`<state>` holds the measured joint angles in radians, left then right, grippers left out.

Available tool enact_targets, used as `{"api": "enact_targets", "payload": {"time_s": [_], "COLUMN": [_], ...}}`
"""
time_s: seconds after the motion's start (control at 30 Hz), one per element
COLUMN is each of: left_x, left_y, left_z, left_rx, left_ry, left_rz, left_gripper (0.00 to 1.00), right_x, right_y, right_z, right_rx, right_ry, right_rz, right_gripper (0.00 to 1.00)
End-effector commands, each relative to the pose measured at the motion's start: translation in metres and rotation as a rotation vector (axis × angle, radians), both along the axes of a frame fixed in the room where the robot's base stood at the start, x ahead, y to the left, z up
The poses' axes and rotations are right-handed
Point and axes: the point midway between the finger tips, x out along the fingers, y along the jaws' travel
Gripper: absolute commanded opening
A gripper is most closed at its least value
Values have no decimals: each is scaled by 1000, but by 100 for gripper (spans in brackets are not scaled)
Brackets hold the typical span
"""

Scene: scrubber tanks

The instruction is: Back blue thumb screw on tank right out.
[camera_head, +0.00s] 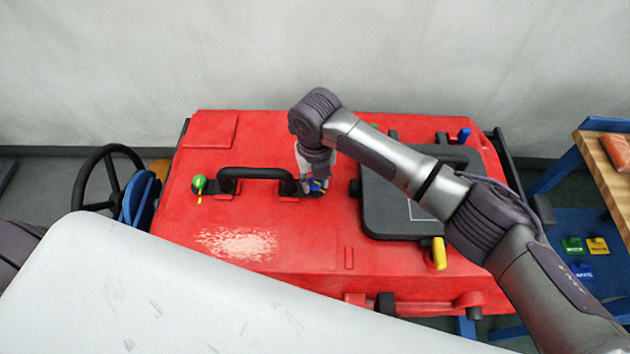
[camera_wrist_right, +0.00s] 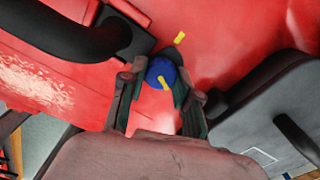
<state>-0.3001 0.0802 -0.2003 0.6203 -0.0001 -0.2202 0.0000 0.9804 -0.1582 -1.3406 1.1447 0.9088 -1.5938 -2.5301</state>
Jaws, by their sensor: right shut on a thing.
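The blue thumb screw (camera_head: 320,187) sits at the right foot of the black handle on the red tank (camera_head: 300,240). In the right wrist view the blue thumb screw (camera_wrist_right: 159,68) shows a round blue head with a yellow stripe. A separate yellow mark (camera_wrist_right: 180,37) lies on the red tank beside it. My right gripper (camera_head: 314,185) comes down from above and is shut on the blue head, with one finger on each side in the wrist view (camera_wrist_right: 162,77). The screw's shank is hidden. My left gripper is not in view.
A green thumb screw (camera_head: 199,182) stands at the left foot of the black handle (camera_head: 255,173). A black lid (camera_head: 385,215) with a yellow lever (camera_head: 439,253) lies right of the screw. A black steering wheel (camera_head: 108,180) is at left.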

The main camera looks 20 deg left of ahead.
Motion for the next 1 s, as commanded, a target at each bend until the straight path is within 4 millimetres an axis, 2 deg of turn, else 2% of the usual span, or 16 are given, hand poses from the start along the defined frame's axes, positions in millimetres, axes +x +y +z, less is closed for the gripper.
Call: {"api": "enact_targets", "payload": {"time_s": [0.03, 0.5, 1.0], "left_x": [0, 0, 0], "left_y": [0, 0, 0], "left_z": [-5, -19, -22], "left_rx": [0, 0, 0], "left_ry": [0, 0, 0], "left_rz": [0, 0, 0], "left_gripper": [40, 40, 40], "right_x": [-2, -2, -2], "right_y": [-2, -2, -2], "right_z": [-7, -6, -4], "right_rx": [-7, -6, -3], "right_ry": [6, 7, 9], "right_rz": [42, 376, 469], "right_gripper": [0, 0, 0]}}
